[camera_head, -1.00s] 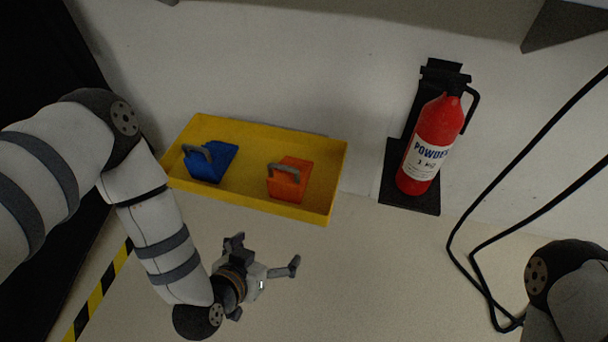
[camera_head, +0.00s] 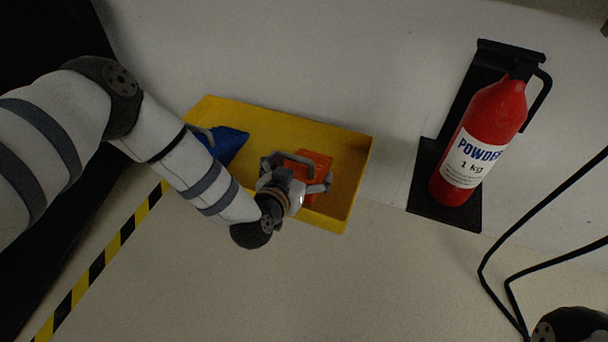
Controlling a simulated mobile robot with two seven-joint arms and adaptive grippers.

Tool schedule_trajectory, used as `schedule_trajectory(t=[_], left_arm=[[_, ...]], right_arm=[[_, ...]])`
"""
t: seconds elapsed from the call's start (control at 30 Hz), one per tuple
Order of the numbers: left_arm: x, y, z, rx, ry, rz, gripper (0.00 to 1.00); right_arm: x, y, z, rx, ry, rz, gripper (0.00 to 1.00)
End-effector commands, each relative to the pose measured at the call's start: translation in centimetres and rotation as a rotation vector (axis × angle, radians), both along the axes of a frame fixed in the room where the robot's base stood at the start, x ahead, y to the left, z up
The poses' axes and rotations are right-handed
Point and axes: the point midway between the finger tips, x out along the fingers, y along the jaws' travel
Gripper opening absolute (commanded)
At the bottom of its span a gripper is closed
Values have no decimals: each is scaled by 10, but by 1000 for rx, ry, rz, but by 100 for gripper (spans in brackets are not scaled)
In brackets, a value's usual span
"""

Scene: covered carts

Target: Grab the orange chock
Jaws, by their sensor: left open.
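The orange chock (camera_head: 318,164) sits in the yellow tray (camera_head: 355,185), right of the blue chock (camera_head: 231,143). My left gripper (camera_head: 300,174) is open at the orange chock, over its near left side, with one finger on its left and one toward its right. The gripper hides the chock's handle and much of its front. I cannot tell whether the fingers touch it. My left forearm hides part of the blue chock. My right gripper is not in view; only a piece of my right arm shows at the bottom right corner.
A red fire extinguisher (camera_head: 482,140) stands on a black bracket (camera_head: 440,200) at the right. Black cables (camera_head: 530,215) hang at the far right. A black and yellow striped tape (camera_head: 97,264) runs along the left. The pale surface in front of the tray is clear.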

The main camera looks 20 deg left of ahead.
Motion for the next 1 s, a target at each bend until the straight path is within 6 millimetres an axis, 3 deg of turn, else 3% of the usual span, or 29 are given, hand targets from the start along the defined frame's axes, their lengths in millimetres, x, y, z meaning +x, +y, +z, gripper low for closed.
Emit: schedule_trajectory(t=[0.1,0.47,0.77,1.0], left_arm=[[0,0,2,0,-1,0,98],[-1,0,1,0,-1,0,17],[1,0,7,-1,-8,1,15],[2,-1,38,-1,-12,-1,15]], right_arm=[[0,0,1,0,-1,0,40],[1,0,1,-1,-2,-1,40],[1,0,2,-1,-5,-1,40],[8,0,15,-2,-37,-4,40]])
